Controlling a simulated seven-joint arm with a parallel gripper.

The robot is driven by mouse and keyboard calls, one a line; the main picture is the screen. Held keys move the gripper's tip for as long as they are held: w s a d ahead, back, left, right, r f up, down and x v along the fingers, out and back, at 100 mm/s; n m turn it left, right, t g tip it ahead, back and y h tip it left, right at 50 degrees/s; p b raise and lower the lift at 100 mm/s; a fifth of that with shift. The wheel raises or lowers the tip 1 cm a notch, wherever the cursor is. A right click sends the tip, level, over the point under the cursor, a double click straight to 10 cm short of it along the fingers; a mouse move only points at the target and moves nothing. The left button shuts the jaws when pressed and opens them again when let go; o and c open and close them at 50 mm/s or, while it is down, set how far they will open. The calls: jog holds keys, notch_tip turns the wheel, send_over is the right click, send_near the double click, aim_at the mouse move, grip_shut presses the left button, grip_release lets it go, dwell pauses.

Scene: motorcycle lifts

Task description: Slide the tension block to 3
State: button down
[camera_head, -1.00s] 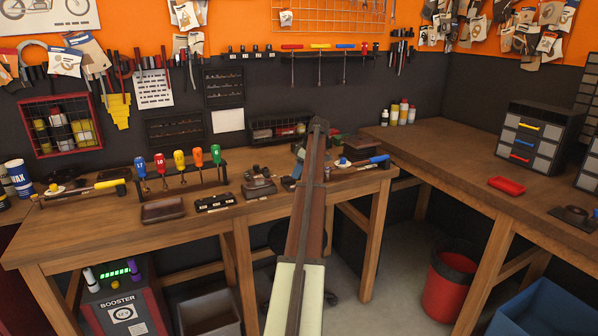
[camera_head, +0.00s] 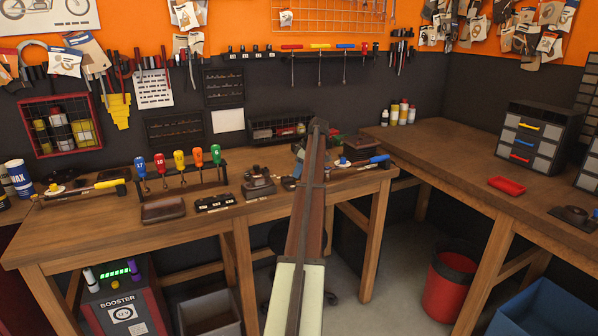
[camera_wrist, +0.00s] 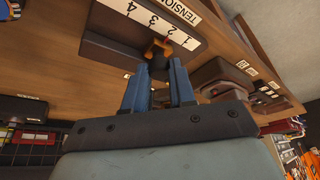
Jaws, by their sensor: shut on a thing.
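In the wrist view, my gripper (camera_wrist: 158,82) has its two blue fingers closed on the dark tension block (camera_wrist: 159,65). An orange pointer (camera_wrist: 158,47) sits at the block's far side, against a white scale strip (camera_wrist: 180,15) marked TENSION with the numbers 1 to 4. The pointer is near the 1 and 2 end of the strip; its exact reading is hard to tell. The strip lies along a dark base (camera_wrist: 115,35). In the head view, my arm hides most of the gripper and the block.
In the head view, the wooden bench (camera_head: 100,225) holds a rack of numbered coloured screwdrivers (camera_head: 180,175) and a dark block device (camera_head: 258,183) left of my arm. A blue-handled tool (camera_head: 365,161) lies to the right. A side bench (camera_head: 460,160) stands further right.

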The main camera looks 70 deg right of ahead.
jog(key=shift+s+d, duration=0.9)
jog(key=c, duration=0.9)
grip_release()
jog(key=shift+c, duration=0.2)
jog(key=v, duration=1.3)
jog(key=shift+s+r, duration=0.15)
jog(key=shift+r, duration=0.2)
